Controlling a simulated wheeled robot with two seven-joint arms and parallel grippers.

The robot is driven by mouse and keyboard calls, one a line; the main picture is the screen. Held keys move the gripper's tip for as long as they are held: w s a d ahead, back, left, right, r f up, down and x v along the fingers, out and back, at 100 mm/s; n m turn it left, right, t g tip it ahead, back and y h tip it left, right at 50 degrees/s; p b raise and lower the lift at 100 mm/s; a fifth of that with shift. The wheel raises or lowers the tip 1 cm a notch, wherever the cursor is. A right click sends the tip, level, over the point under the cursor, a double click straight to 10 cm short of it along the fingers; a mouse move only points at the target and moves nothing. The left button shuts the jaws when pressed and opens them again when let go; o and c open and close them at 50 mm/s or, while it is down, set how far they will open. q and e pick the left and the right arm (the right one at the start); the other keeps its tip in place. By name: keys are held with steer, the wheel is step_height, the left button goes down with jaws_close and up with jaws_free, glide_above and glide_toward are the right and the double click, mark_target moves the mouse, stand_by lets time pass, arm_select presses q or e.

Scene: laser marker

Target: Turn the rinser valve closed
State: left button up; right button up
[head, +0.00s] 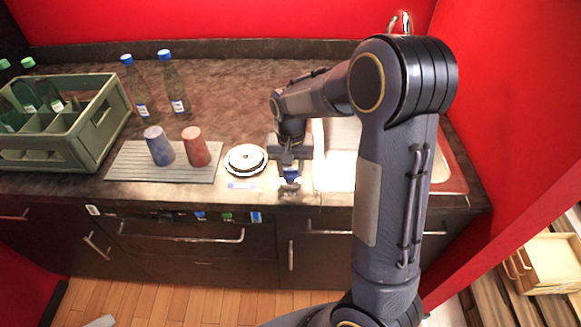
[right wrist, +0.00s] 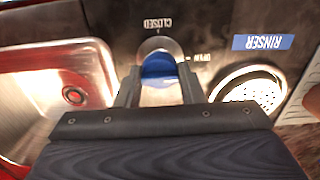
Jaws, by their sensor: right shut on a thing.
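The rinser valve (right wrist: 160,68) is a blue knob with a silver rim on the dark counter, seen in the right wrist view. My right gripper (right wrist: 160,88) has one finger on each side of the knob and is shut on it. It also shows in the head view (head: 290,180), pointing down at the counter, with a bit of blue between its fingers. A "CLOSED" label (right wrist: 158,22) and an "OPEN" label (right wrist: 198,58) are printed around the knob. The knob's exact turn angle cannot be told. My left gripper is not in view.
The round rinser (head: 246,160) with its blue label (head: 243,185) is left of my right gripper. The steel sink (head: 340,155) is on the right. A ribbed mat (head: 125,172) holds a blue cup (head: 158,146) and a red cup (head: 195,146). A green crate (head: 90,135) stands left.

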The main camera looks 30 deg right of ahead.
steer(key=n, duration=0.4)
steer(key=shift+b, duration=0.35)
steer(key=n, duration=0.4)
steer(key=shift+n, duration=0.4)
steer(key=n, duration=0.4)
steer(key=shift+n+b, duration=0.3)
steer(key=n, duration=0.4)
steer(key=shift+n, duration=0.3)
steer(key=o, duration=1)
steer(key=shift+r, duration=0.1)
